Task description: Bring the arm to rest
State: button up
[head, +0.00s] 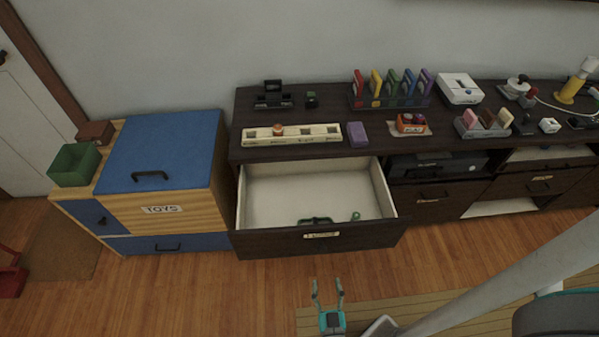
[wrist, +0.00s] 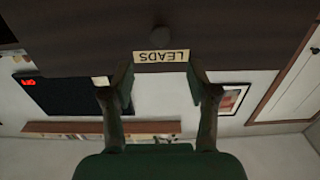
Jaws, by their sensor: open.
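My gripper (head: 328,293) is open and empty in the head view, low in the picture in front of the open drawer. Its two fingers stand apart and point toward the drawer front. In the wrist view my gripper (wrist: 160,90) also shows with its fingers apart and nothing between them. The drawer (head: 320,235) is pulled out of the dark cabinet, and its front lies beyond the fingertips. A label reading LEADS (wrist: 161,57) shows upside down in the wrist view on a dark front. I cannot tell whether the fingers touch anything, but they look clear in the head view.
Inside the drawer lie a dark green item (head: 316,220) and a small green one (head: 355,216). A toy chest (head: 160,160) with a blue lid stands left. The dark cabinet top (head: 340,97) holds several small items.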

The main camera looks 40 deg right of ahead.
jog(key=s+a+r+n+y, duration=0.2)
jog(key=s+r, duration=0.3)
jog(key=r, duration=0.4)
jog(key=s+a+r+n+y, duration=0.2)
jog(key=s+r+y, duration=0.2)
jog(key=r, duration=0.5)
jog(key=s+a+r+n+y, duration=0.2)
jog(key=s+r, duration=0.4)
jog(key=r, duration=0.3)
jog(key=shift+s+a+r+n+y, duration=0.25)
jog(key=shift+a+n+y, duration=0.25)
jog(key=shift+y, duration=0.5)
